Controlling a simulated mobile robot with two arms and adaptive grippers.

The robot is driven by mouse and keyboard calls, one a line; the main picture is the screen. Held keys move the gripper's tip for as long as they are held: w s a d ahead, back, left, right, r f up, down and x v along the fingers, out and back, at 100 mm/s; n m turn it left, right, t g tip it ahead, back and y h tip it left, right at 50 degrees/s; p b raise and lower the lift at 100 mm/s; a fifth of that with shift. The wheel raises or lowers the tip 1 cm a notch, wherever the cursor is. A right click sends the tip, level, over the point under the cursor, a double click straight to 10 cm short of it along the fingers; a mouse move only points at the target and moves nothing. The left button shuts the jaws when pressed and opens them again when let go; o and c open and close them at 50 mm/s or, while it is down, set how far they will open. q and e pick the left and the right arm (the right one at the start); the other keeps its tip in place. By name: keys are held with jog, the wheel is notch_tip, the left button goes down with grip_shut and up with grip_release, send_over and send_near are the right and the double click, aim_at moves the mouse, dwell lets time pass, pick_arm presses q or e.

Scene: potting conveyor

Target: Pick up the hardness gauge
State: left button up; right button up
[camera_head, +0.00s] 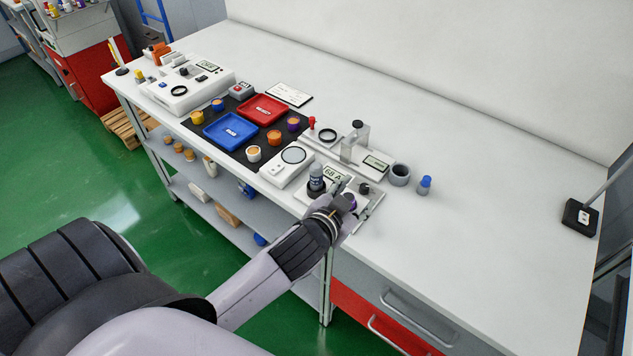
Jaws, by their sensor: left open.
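The hardness gauge looks to be the small device with a pale display reading "68 A" (334,172) near the table's front edge. A dark grey cylinder with a black base (316,178) stands at its left, and I cannot tell whether it is part of the gauge. My left gripper (347,193) is open, right at the front of this device and over its pale base plate. The gripper covers part of the device, so contact cannot be told. A small purple piece shows between or beside the fingers. My right gripper is not in view.
A blue tray (230,131) and a red tray (263,109) lie on a black mat with small capped jars around them. A white scale (287,166) is left of the gauge. A grey cup (399,174) and a blue-capped bottle (424,186) stand right.

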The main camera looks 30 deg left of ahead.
pick_arm(q)
jog(key=w+d+r+m+t+h, duration=0.3)
jog(key=d+r+m+h, duration=0.2)
jog(key=r, duration=0.5)
jog(key=w+d+r+m+t+h, duration=0.4)
jog(key=d+r+h, duration=0.1)
jog(key=r, duration=0.6)
jog(key=s+d+r+m+g+h, duration=0.3)
jog(key=d+m+g+h, duration=0.3)
jog(key=m+h, duration=0.35)
jog(key=m+g+y, duration=0.5)
jog(key=g+y, duration=0.9)
jog(key=y, duration=0.5)
send_over(316, 166)
notch_tip(316, 166, down, 9)
jog(key=shift+m, duration=0.25)
jog(key=f, duration=0.3)
jog(key=f+p, duration=0.1)
jog(key=f, duration=0.7)
jog(key=shift+s+a+f+p, duration=0.2)
jog(key=shift+a+p, duration=0.1)
jog(key=shift+p, duration=0.1)
jog(key=f, duration=0.1)
jog(key=f+p, duration=0.2)
jog(key=f, duration=0.1)
jog(key=shift+w+d, duration=0.25)
jog(key=shift+d, duration=0.05)
jog(key=shift+f, duration=0.65)
